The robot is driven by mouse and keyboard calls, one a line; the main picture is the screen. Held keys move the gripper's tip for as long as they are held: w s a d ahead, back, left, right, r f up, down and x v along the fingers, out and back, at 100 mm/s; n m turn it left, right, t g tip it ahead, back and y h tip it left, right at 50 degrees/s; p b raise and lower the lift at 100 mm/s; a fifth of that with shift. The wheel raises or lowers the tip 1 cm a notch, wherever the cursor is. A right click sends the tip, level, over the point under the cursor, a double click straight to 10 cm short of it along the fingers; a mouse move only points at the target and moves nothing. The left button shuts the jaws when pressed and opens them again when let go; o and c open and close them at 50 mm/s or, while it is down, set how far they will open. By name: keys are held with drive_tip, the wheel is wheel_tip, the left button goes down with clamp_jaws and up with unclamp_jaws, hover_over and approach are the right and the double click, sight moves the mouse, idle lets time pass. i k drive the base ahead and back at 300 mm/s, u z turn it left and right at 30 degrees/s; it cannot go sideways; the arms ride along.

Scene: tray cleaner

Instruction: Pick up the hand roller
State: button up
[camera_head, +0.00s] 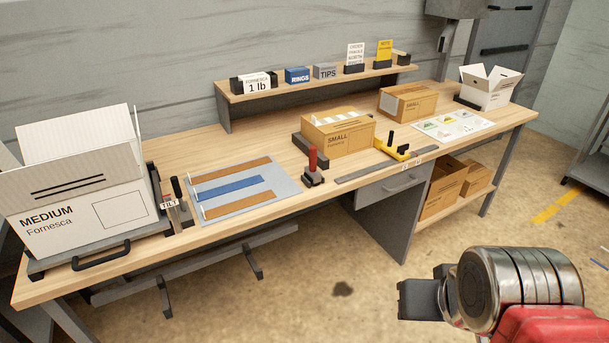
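An upright tool with a red handle and a dark base (313,167) stands near the front edge of the wooden workbench, right of the grey mat; it looks like the hand roller, but its roller part is too small to make out. My gripper (418,299) shows as a dark block at the lower right, in front of the bench and well apart from the tool. Its fingers are not clear, so its opening cannot be told. Nothing is seen held in it.
A grey mat (222,214) with brown and blue strips lies left of the tool. A yellow-and-black tool (396,150) and a flat grey bar (365,172) lie right. A small carton (338,137) stands behind. A large white box (75,215) fills the left end.

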sight(311, 173)
drive_tip(key=u, duration=1.1)
drive_tip(key=i, duration=1.5)
